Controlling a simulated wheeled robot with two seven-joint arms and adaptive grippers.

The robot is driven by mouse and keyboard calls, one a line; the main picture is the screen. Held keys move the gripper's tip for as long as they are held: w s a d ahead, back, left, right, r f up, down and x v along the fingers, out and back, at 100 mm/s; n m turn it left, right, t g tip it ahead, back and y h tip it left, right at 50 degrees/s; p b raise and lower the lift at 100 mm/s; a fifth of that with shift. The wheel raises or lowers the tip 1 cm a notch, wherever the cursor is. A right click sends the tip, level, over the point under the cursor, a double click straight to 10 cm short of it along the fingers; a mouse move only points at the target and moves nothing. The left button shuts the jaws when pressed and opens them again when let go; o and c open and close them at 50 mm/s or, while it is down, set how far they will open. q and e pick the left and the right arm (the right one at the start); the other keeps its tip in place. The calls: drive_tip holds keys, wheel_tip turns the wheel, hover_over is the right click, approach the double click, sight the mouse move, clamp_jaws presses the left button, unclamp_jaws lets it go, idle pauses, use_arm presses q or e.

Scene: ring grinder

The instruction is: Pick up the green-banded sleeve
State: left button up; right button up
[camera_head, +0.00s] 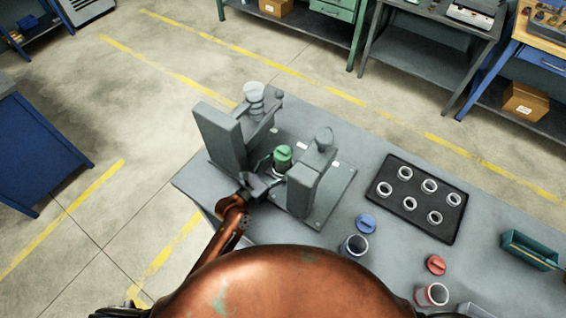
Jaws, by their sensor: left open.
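A green cap-like top (283,154) shows between the two grey blocks of the grinder fixture (318,205). Below it is a short pale cylinder, partly hidden; I cannot clearly make out a green band on it. My left gripper (262,184) is open, low at the near left side of this green-topped piece, with its fingers towards it. Whether the fingers touch it cannot be told. My right gripper is not in view.
A dark tray (380,205) holds several pale rings on the right. A blue cap (366,223), blue-marked sleeve (355,246), red cap (436,264) and red-marked sleeve (432,294) stand nearer. A teal bin (530,251) is at far right. The fixture's tall left block (219,140) stands close to my gripper.

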use_arm(q)
drive_tip(key=shift+w+d, duration=0.1)
drive_tip(key=c, duration=1)
drive_tip(key=shift+r, duration=0.1)
